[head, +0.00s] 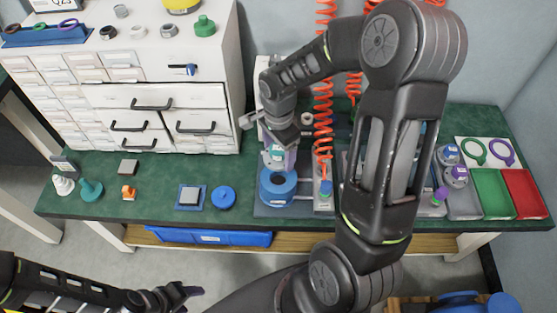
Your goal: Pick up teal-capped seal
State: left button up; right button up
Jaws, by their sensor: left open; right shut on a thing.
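My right gripper (279,136) reaches over the blue round fixture (279,193) at the middle of the green bench, pointing down. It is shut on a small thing. A pale piece with a teal patch (277,152) shows just under the fingers, above the fixture; it looks like the teal-capped seal, but its shape is partly hidden. I cannot tell if it touches the fixture. My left gripper (188,293) is open and empty, low in front of the bench.
A white drawer cabinet (190,95) stands at the back left, with small parts on top. A blue disc (223,197) lies left of the fixture. Green (491,194) and red (524,193) trays sit at the right. Orange coiled hoses (323,100) hang behind my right arm.

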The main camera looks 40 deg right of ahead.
aim_at(278, 148)
jog(key=shift+r, duration=0.25)
dwell(0.5)
jog(key=shift+r+p, duration=1.65)
jog(key=shift+r, duration=0.85)
pick_arm(q)
notch_tip(278, 148, up, 3)
jog(key=shift+r, duration=0.15)
jog(key=shift+s+a+f, duration=0.1)
jog(key=shift+s+f, duration=0.05)
jog(key=shift+f, duration=0.05)
pick_arm(e)
jog(key=w+a+r+n, duration=0.3)
jog(key=w+a+n, duration=0.2)
jog(key=n, duration=0.4)
jog(key=w+a+r+n, duration=0.3)
jog(key=w+a+n, duration=0.2)
jog(key=a+n, duration=0.2)
jog(key=shift+w+a+r+n, duration=0.15)
jog(key=shift+w+r+n, duration=0.15)
jog(key=shift+n, duration=0.6)
pick_arm(q)
jog(key=shift+c, duration=0.5)
